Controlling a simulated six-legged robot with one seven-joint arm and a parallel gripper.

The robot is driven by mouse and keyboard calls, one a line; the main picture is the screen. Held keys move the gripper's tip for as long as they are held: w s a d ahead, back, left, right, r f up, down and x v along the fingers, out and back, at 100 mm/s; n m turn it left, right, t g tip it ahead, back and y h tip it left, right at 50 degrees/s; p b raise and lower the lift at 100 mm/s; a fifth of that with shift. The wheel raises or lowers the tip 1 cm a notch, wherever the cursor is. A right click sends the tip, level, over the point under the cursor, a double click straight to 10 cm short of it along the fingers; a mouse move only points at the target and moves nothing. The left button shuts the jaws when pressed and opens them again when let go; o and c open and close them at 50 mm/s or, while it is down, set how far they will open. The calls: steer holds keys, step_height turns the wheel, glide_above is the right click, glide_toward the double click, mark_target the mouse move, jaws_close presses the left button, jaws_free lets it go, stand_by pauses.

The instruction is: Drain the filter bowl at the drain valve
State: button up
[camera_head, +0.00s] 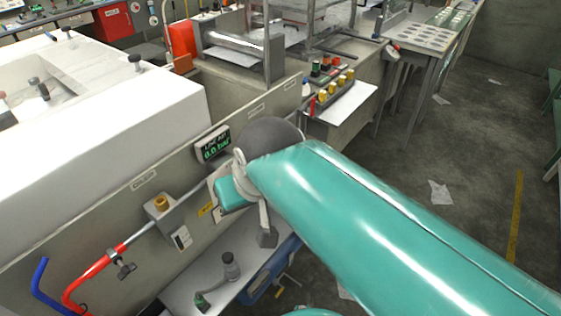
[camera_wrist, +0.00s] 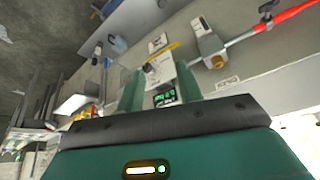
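My gripper (camera_wrist: 160,78) shows in the wrist view with its two green fingers apart and nothing clearly held between them. Beyond the gap are a white plate with a dark knob (camera_wrist: 149,68) and a small green-lit display (camera_wrist: 164,98). In the head view the display (camera_head: 213,144) reads 0.0 bar, and my gripper (camera_head: 236,190) is just below it, partly hidden by my arm. A pale blue, bowl-like thing (camera_wrist: 118,44) is left of the gripper in the wrist view; I cannot tell whether it is the filter bowl. I cannot make out the drain valve.
A red pipe with a dark valve handle (camera_head: 124,269) and a brass fitting (camera_head: 161,203) run along the panel. Floor at right is mostly clear.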

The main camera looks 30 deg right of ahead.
steer(key=w+d+m+g, duration=0.2)
steer(key=w+d+m, duration=0.4)
steer(key=w, duration=0.3)
steer(key=w+d+f+m+g+y, duration=0.1)
steer(key=w+d+f+m, duration=0.3)
steer(key=w+d, duration=0.3)
steer(key=w+d+f+m+g+y, duration=0.15)
steer(key=w+d+f+m, duration=0.3)
steer(key=d, duration=0.55)
steer(key=w+d+f+m+y, duration=0.2)
steer(key=d+f+m, duration=0.3)
steer(key=d+f, duration=0.45)
steer(key=shift+t, duration=0.35)
steer(key=x, duration=1.3)
steer(key=shift+d+f, duration=0.3)
steer(key=shift+d, duration=0.05)
jaws_close()
